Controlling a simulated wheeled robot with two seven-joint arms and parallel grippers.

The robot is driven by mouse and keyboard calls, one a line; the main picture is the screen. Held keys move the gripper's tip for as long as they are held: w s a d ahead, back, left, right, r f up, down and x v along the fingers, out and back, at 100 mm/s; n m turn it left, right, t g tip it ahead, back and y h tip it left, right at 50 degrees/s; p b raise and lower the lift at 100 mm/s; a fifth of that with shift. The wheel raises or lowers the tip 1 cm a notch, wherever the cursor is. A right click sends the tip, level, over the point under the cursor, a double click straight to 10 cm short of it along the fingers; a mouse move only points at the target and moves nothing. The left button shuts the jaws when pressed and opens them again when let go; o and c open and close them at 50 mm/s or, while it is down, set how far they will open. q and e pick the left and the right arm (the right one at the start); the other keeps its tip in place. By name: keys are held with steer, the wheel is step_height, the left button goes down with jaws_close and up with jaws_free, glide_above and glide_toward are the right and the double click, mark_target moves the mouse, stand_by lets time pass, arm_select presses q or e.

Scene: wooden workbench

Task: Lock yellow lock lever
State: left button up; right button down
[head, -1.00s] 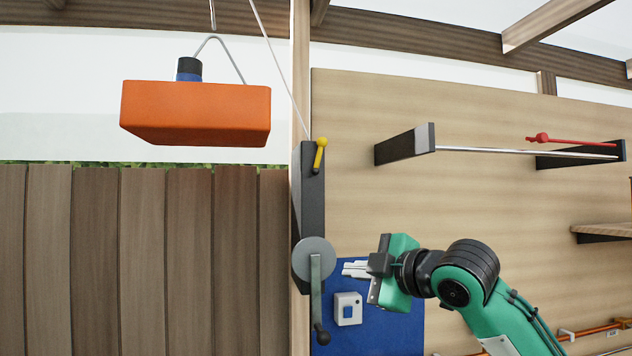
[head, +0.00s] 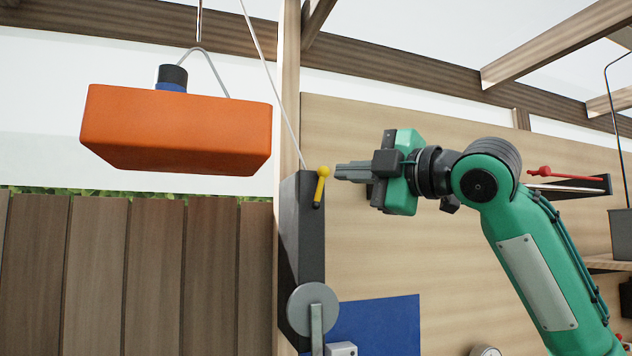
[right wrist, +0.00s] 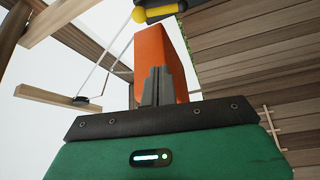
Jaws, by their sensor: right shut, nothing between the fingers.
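The yellow lock lever (head: 320,184) is on the upper part of a dark winch post (head: 305,240). Its round knob is at the top and its short arm slants slightly down to the left. My right gripper (head: 338,171) is shut and empty, level with the knob and just to its right, fingers pointing left. In the right wrist view the shut fingers (right wrist: 157,88) point up toward the lever (right wrist: 162,12) at the top edge, with a gap showing between them. My left gripper is in neither view.
A large orange block (head: 178,130) hangs from a hook at the left, also seen behind the fingers in the wrist view. A grey crank wheel (head: 313,306) is low on the post. A red lever (head: 565,176) is on the wall bracket at right.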

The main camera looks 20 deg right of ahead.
mark_target(319, 178)
steer(key=p+x, duration=0.6)
steer(key=x, duration=0.4)
steer(key=shift+w+r, duration=0.2)
steer(key=shift+w, duration=0.15)
steer(key=d+p, duration=0.1)
steer(key=d+f+p, duration=0.1)
steer(key=d, duration=0.1)
steer(key=shift+w, duration=0.2)
steer(key=shift+d+f, duration=0.15)
steer(key=shift+d, duration=0.35)
steer(key=shift+w+a, duration=0.1)
steer(key=shift+a, duration=0.2)
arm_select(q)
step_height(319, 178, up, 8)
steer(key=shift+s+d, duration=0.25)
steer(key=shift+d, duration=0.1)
arm_select(e)
steer(key=shift+d, duration=0.1)
